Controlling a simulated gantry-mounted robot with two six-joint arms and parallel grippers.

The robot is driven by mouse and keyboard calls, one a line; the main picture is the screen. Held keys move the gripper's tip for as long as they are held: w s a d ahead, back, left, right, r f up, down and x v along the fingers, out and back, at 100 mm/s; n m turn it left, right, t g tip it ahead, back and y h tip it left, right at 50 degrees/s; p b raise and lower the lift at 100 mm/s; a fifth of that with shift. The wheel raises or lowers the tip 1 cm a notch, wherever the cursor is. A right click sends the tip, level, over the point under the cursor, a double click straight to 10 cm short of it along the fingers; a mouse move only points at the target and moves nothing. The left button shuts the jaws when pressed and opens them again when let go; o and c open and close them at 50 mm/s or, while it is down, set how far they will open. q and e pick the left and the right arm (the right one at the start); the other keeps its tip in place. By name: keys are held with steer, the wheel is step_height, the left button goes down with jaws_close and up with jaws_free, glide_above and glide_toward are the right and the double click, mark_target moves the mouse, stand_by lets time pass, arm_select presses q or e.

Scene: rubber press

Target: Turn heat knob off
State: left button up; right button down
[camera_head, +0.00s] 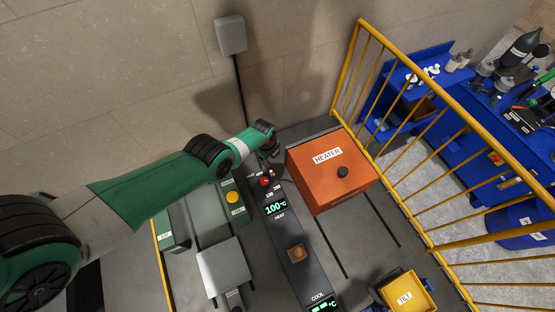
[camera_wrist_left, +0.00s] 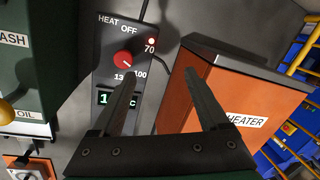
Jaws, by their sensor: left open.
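The red heat knob (camera_wrist_left: 124,59) sits on the dark control panel (camera_wrist_left: 107,78), with OFF, 70, 100 and 13-something marked around it. Its white pointer mark faces lower right, near the 100. A red light glows beside 70. In the head view the knob (camera_head: 265,181) is at the top of the panel, above a green display (camera_head: 276,208) reading 100°C. My left gripper (camera_wrist_left: 166,85) is open and empty, its fingertips pointing toward the panel. The left finger is just below the knob and the right finger is by the heater box. In the head view my left gripper (camera_head: 274,160) is beside the knob. My right gripper does not show.
The orange heater box (camera_head: 334,172) stands right of the panel. A yellow railing (camera_head: 428,158) runs on the right, and a yellow TILT box (camera_head: 409,290) is at the bottom right.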

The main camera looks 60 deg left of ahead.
arm_select(q)
steer(key=m+g+h+p, duration=0.1)
steer(key=g, duration=0.1)
glide_above(264, 181)
step_height(264, 181, down, 13)
steer(key=b, duration=1.2)
steer(key=shift+a+r, duration=0.1)
steer(key=shift+r, duration=0.1)
steer(key=shift+w, duration=0.1)
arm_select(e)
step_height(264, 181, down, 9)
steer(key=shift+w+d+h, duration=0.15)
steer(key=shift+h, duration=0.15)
arm_select(q)
steer(key=shift+r, duration=0.1)
jaws_close()
